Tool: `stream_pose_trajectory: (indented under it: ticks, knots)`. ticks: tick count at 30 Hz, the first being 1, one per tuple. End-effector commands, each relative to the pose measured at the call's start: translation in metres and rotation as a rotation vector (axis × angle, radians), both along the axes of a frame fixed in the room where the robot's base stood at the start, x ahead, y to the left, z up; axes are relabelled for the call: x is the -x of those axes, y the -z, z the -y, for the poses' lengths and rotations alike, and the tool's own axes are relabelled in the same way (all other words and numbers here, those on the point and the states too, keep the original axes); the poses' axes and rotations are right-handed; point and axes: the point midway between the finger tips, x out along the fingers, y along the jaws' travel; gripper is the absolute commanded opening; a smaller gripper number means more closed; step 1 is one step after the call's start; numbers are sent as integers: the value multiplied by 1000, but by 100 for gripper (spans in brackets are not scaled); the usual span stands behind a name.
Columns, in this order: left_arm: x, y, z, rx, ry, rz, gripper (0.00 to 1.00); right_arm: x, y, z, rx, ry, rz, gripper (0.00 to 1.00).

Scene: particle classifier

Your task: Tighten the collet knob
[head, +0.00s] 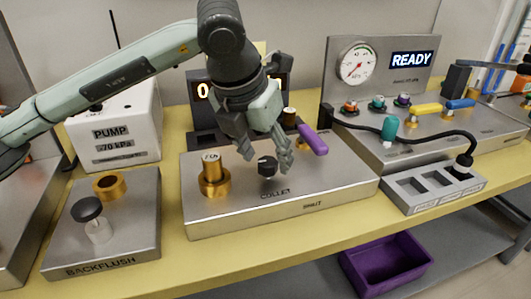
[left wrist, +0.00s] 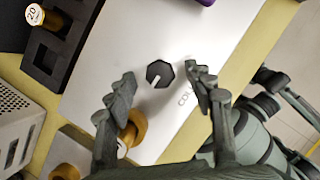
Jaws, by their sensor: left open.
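The collet knob (head: 267,165) is a small dark faceted knob with a white mark. It stands on the top of a metal box (head: 330,190) with the word COLLET in front of it. My left gripper (head: 268,150) is open just above and behind the knob in the head view. In the left wrist view the knob (left wrist: 160,74) lies ahead of and between the two spread fingers (left wrist: 160,97), with a gap on each side. Neither finger appears to touch it. My right gripper is not in view.
A brass fitting (head: 214,178) stands left of the knob and a purple lever (head: 313,140) right of it. The BACKFLUSH box (head: 120,245) and white PUMP box (head: 118,125) are at left. A grey tray (head: 432,185) and gauge panel (head: 380,65) are at right.

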Motion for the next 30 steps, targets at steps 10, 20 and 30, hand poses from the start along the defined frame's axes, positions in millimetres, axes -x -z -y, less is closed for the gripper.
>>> stream_pose_trajectory:
  ticks: [10,20,30]
  knots:
    - [-2,8,2,1,2,-1,53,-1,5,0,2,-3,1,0]
    - [-2,7,2,1,2,-1,16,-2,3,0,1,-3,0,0]
    - [-3,9,2,2,20,0,3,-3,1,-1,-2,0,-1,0]
